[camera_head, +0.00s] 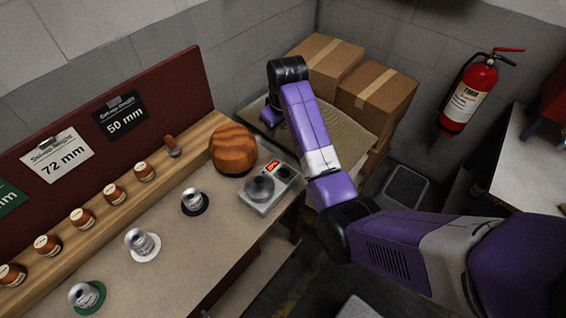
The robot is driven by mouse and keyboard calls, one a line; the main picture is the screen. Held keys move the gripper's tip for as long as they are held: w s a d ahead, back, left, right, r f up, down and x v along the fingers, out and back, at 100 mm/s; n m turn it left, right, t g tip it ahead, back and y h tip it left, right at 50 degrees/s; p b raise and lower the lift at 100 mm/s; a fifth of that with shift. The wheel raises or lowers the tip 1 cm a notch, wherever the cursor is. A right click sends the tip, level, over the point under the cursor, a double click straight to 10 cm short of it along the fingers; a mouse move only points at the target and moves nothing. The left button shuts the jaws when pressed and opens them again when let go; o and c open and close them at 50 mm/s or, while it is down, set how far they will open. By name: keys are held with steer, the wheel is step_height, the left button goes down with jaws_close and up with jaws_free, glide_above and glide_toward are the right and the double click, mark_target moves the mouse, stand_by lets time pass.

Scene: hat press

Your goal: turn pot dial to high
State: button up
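A small grey unit (262,208) sits at the right end of the workbench. A dark round piece (260,187) sits on its top, and I cannot tell whether it is a pot or a large knob. A red-orange lit part (273,166) is at the unit's back edge. A smaller dark knob (285,173) is at its right; its setting is too small to read. My purple arm rises to the right of the unit and bends at a black joint above the boxes. My gripper does not show; the bent arm end points away behind the forearm.
A brown wooden hat block (233,150) stands just behind the unit. Several metal pieces on round bases, one a black base (194,203), stand on the bench (175,250). Cardboard boxes (378,95) are stacked beyond. A fire extinguisher (467,95) hangs on the wall.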

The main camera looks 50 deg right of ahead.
mark_target(285, 169)
steer(key=s+a+f+g, duration=0.1)
steer(key=s, duration=0.1)
steer(key=s+a+f+g+y, duration=0.1)
steer(key=s, duration=0.1)
steer(key=s+a+f+n+g, duration=0.1)
steer(key=s, duration=0.1)
steer(key=shift+s+a+y, duration=0.2)
steer(key=shift+a+y, duration=0.05)
steer(key=shift+y, duration=0.05)
steer(key=shift+f+p, duration=0.6)
steer(key=shift+f, duration=3.2)
steer(key=shift+c, duration=0.2)
jaws_close()
